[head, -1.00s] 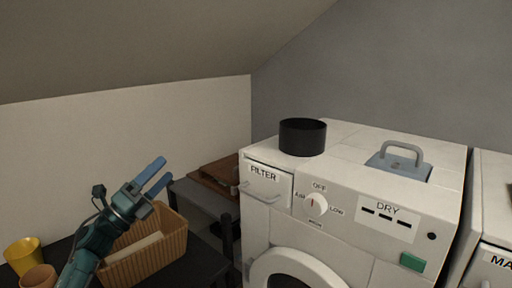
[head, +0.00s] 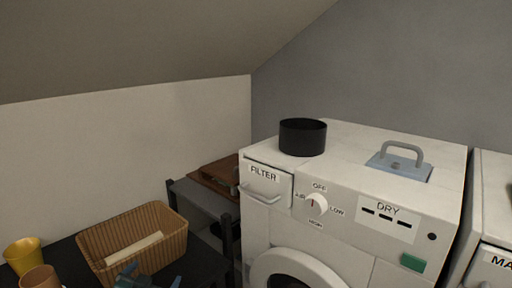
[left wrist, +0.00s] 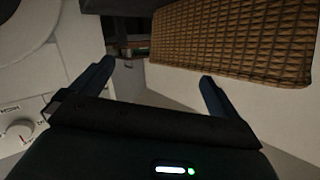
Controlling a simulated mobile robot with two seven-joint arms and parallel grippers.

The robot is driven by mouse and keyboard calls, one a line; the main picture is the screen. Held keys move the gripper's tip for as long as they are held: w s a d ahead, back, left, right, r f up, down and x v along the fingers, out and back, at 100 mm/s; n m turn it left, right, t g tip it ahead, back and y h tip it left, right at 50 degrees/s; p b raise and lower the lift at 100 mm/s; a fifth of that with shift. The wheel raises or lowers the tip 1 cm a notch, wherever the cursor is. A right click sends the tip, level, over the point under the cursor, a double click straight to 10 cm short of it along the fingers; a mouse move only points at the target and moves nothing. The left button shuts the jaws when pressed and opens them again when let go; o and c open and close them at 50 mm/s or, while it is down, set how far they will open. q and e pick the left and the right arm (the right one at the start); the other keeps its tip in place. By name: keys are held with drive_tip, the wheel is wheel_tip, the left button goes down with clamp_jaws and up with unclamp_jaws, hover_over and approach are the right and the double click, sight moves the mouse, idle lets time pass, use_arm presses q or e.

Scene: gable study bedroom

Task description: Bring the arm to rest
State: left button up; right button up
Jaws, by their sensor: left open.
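My left gripper (head: 150,275) shows only in part at the bottom edge of the head view, in front of the wicker basket. In the left wrist view its two blue fingers (left wrist: 152,88) stand wide apart with nothing between them. The wicker basket (left wrist: 235,40) fills the upper right of that view, beyond the fingers. My right gripper is in neither view.
The basket (head: 178,240) stands on a dark table with a yellow cup (head: 22,254) and a brown cup (head: 40,277) to its left. A white dryer (head: 345,240) stands on the right, bearing a black pot (head: 302,137) and a blue handled plate (head: 400,165).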

use_arm(q)
drive_tip(key=s+d+f+g+h, duration=0.1)
drive_tip(key=s+d+f, duration=0.2)
drive_tip(key=s, duration=0.6)
drive_tip(key=s+d+f+g, duration=0.1)
drive_tip(key=s+d+f, duration=0.2)
drive_tip(key=s, duration=0.6)
drive_tip(key=s+d+f+g+h, duration=0.1)
drive_tip(key=s+d+f, duration=0.3)
drive_tip(key=s, duration=0.6)
drive_tip(key=shift+d+n+g+h, duration=0.35)
drive_tip(key=shift+d+g, duration=0.25)
drive_tip(key=shift+d, duration=0.45)
drive_tip(key=shift+f, duration=0.1)
